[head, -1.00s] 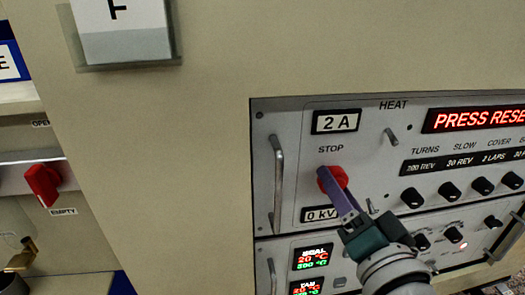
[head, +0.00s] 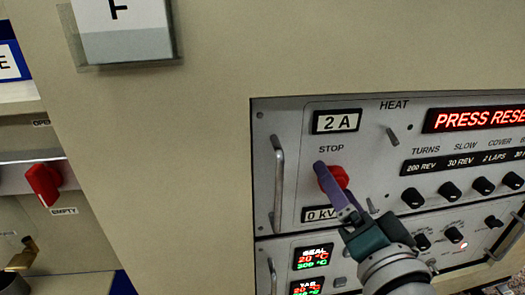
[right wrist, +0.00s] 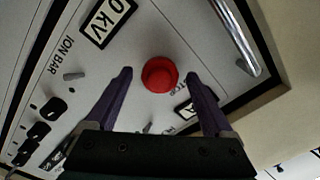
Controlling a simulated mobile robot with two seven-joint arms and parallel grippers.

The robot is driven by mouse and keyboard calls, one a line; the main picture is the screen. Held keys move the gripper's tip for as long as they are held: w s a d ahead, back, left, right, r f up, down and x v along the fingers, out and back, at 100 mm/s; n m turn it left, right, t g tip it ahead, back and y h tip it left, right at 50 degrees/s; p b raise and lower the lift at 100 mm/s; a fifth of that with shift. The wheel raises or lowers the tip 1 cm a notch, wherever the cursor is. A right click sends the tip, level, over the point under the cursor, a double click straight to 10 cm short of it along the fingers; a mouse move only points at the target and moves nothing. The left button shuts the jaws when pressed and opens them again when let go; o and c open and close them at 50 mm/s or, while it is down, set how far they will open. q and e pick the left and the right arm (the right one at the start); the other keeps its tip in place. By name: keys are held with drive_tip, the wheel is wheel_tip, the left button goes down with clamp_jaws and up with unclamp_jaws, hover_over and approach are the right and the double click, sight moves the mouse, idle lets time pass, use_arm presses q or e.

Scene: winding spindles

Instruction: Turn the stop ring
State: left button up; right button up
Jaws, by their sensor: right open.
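The red stop ring (head: 341,176), a round knob under the word STOP, sits on the grey control panel (head: 290,112). My right gripper (head: 323,170) reaches up to it from the lower right, and a purple finger covers its left part in the head view. In the right wrist view the red knob (right wrist: 159,75) shows between the two open purple fingers, with a visible gap on each side. I cannot tell how deep the fingertips are relative to the knob. My left gripper is not in view.
A metal handle (head: 278,185) stands out left of the knob. A small lever (head: 392,136) and several black knobs (head: 412,197) lie to the right. The display (head: 478,119) reads PRESS RESE, cut off. A red valve handle (head: 43,184) is at far left.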

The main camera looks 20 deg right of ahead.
drive_tip(key=p+v, duration=0.2)
drive_tip(key=v, duration=0.8)
